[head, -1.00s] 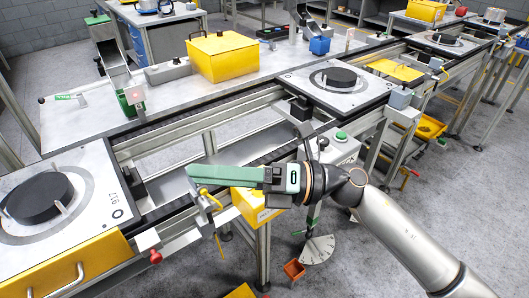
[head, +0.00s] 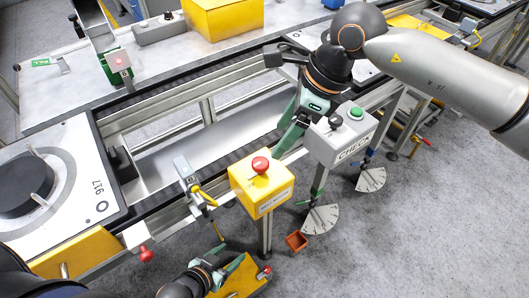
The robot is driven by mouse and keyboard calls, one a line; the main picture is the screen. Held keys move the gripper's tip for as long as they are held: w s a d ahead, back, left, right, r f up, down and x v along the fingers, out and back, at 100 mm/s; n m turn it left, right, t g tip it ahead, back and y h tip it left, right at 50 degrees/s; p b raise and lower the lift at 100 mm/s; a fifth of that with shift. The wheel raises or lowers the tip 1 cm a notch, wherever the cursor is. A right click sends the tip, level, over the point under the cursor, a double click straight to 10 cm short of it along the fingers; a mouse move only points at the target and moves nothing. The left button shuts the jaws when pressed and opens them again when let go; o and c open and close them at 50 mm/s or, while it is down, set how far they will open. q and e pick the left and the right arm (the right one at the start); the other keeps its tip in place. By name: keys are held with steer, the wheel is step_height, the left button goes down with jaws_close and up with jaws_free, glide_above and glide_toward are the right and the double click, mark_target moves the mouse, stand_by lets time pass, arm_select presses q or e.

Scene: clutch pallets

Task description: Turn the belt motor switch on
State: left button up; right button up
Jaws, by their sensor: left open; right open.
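A yellow box (head: 262,192) with a red mushroom knob (head: 261,165) stands at the front rail of the conveyor. The small label on its front is too blurred to read. A grey box marked CHECK (head: 343,142), with a green button (head: 356,113) and a small black knob, stands to its right. I cannot tell which control is the belt motor switch. My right gripper (head: 281,138) is open and points down between these boxes, close to the CHECK box's left side. My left gripper (head: 228,262) is open at the bottom, below the yellow box.
A round-topped pallet (head: 60,180) sits on the conveyor at left. A small red-topped control (head: 119,64) and a large yellow case (head: 222,14) stand on the far bench. The floor at right is clear.

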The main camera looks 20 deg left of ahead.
mark_target(261, 162)
steer(key=p+x, duration=0.1)
steer(key=x, duration=0.8)
steer(key=shift+a+f, duration=0.1)
steer(key=shift+c, duration=0.4)
jaws_close()
